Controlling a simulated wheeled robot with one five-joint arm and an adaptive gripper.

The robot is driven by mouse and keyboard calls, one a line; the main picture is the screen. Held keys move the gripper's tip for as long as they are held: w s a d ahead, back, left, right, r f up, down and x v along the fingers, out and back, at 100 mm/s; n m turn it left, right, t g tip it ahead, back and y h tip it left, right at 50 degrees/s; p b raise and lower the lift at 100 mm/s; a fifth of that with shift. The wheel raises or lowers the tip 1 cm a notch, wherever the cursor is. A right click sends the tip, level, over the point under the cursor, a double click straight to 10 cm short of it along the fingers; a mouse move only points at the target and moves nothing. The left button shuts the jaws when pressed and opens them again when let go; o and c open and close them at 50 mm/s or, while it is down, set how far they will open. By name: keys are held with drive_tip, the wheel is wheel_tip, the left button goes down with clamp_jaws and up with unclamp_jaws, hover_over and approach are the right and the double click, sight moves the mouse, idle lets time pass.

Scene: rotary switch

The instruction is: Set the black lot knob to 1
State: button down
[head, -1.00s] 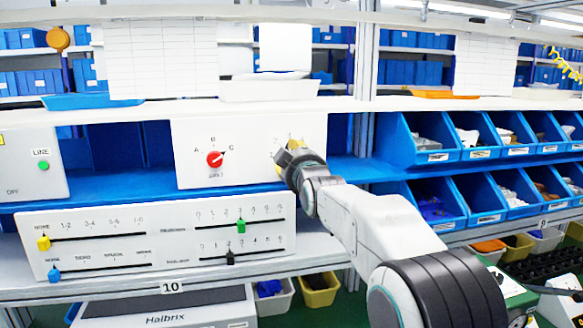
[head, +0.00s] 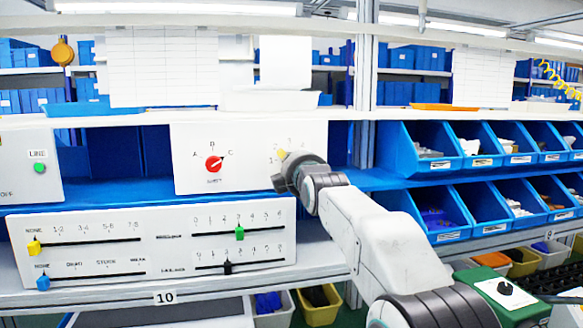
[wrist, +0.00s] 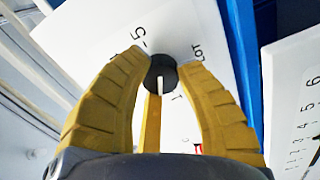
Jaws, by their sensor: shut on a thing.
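The black lot knob (wrist: 162,70) shows in the wrist view on a white panel (wrist: 85,30), between my gripper's yellow fingers. My gripper (wrist: 165,72) is shut on it. A white pointer line on the knob points toward the bottom of the wrist view; the number it faces is hidden by the fingers. The label LOT (wrist: 197,52) is right of the knob and the mark 5 (wrist: 139,33) is at its upper left. In the head view my gripper (head: 283,158) covers the knob at the panel's right side; only part of its number scale shows.
A red knob (head: 213,163) marked A, B, C is left on the same panel. A lower panel (head: 150,258) carries several coloured sliders. Blue bins (head: 432,165) fill the shelves at right. A green switch box (head: 505,290) stands at lower right.

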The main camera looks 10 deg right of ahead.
drive_tip(key=n+b, duration=0.1)
drive_tip(key=n, duration=0.3)
drive_tip(key=shift+n, duration=0.7)
drive_tip(key=c, duration=0.8)
unclamp_jaws()
drive_tip(key=shift+w+d, duration=0.1)
drive_tip(key=s, duration=1.2)
